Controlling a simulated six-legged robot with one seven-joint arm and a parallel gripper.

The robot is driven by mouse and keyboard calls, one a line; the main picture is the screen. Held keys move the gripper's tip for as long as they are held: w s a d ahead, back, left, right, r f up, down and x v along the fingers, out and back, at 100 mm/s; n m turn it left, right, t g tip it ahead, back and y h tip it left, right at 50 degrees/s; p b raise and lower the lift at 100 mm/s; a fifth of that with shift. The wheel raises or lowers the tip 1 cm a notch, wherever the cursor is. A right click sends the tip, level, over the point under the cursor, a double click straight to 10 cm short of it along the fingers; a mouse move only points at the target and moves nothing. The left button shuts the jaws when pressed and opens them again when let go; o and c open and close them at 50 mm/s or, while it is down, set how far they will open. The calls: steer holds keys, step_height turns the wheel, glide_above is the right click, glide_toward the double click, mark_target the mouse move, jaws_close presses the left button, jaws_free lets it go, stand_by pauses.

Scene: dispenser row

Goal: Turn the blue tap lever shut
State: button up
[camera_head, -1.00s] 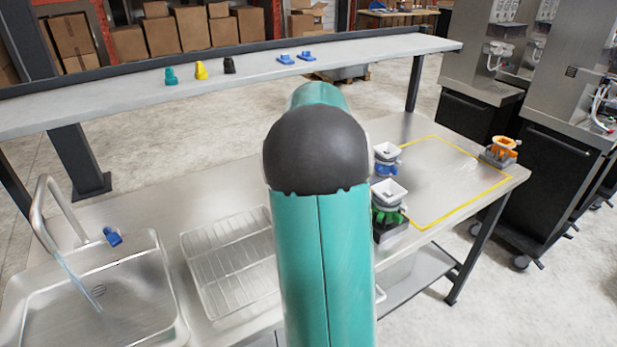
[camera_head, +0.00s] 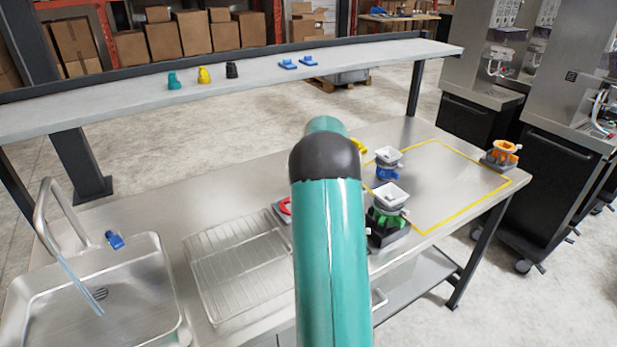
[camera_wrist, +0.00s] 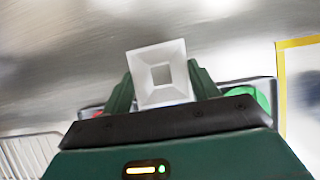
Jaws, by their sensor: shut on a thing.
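The blue tap lever (camera_head: 115,240) is on the back rim of the sink (camera_head: 150,262) at the left, right of the metal tap (camera_head: 62,215). A stream of water (camera_head: 82,282) runs from the tap into the basin. In the wrist view, my gripper (camera_wrist: 163,88) is shut on a white square funnel (camera_wrist: 162,75), whose open top faces the camera. The tap and lever are not in the wrist view.
A wire rack (camera_head: 235,265) lies right of the sink. An orange one (camera_head: 503,152) stands at the far right end. A raised shelf (camera_head: 130,95) with small parts runs along the back.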

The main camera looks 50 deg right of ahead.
steer(key=shift+f, duration=0.1)
steer(key=o, duration=1)
